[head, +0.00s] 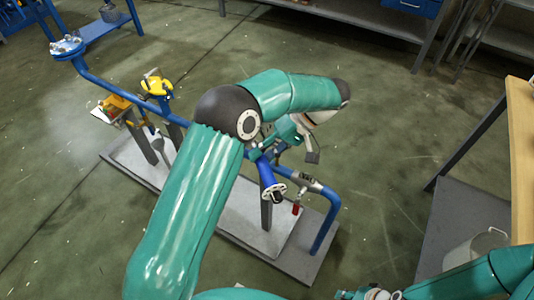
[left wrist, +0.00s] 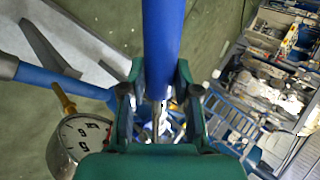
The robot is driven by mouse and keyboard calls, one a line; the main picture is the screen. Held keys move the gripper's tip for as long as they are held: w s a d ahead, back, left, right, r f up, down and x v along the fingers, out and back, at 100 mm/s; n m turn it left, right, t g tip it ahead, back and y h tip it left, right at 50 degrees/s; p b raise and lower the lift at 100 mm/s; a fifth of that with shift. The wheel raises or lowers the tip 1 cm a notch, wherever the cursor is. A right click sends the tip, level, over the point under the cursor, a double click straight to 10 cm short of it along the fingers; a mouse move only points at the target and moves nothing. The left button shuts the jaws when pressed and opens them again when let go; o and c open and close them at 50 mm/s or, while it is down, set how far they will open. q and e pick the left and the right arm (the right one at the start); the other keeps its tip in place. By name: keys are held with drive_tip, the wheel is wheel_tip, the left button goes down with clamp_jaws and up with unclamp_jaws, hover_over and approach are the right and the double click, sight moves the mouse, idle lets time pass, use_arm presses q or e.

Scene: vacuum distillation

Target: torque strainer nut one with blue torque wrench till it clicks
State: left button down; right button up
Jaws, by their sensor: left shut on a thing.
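My left gripper (head: 264,150) reaches down to the blue pipework in the middle of the head view, its arm arching over from the left. In the left wrist view its green fingers (left wrist: 160,105) are shut around a blue bar, which looks like the blue torque wrench (left wrist: 162,45); a thin grey shaft shows below it. A blue strainer leg with a pale bolted flange (head: 276,193) is just below the gripper in the head view. I cannot tell which nut is number one or whether the wrench touches it. My right gripper (head: 370,294) is partly cut off at the bottom edge.
Blue pipe (head: 325,215) stands on a grey base plate (head: 235,220). A dial gauge (left wrist: 82,140) is close to the fingers. A yellow-handled valve (head: 155,84) is farther left. A wooden bench (head: 522,150) and a bucket (head: 478,247) are at right. Open floor surrounds the plate.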

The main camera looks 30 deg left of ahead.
use_arm(q)
drive_tip(key=shift+s+a+m+t+y+b, duration=0.4)
drive_tip(key=shift+s+a+m+b, duration=0.1)
drive_tip(key=shift+s+a+m, duration=0.25)
drive_tip(key=shift+s+a+m+t+y+b, duration=0.2)
drive_tip(key=shift+s+a+m+t+b, duration=0.15)
drive_tip(key=shift+s+a+m+b, duration=0.25)
drive_tip(key=shift+s+a+m+t+y+b, duration=0.25)
drive_tip(key=shift+a+m+t+b, duration=0.1)
drive_tip(key=shift+a, duration=0.3)
drive_tip(key=shift+w+d+r, duration=0.1)
drive_tip(key=shift+w+d+n+p, duration=0.15)
drive_tip(key=shift+d+n+p, duration=0.1)
drive_tip(key=shift+n+p, duration=0.05)
drive_tip(key=shift+r, duration=0.1)
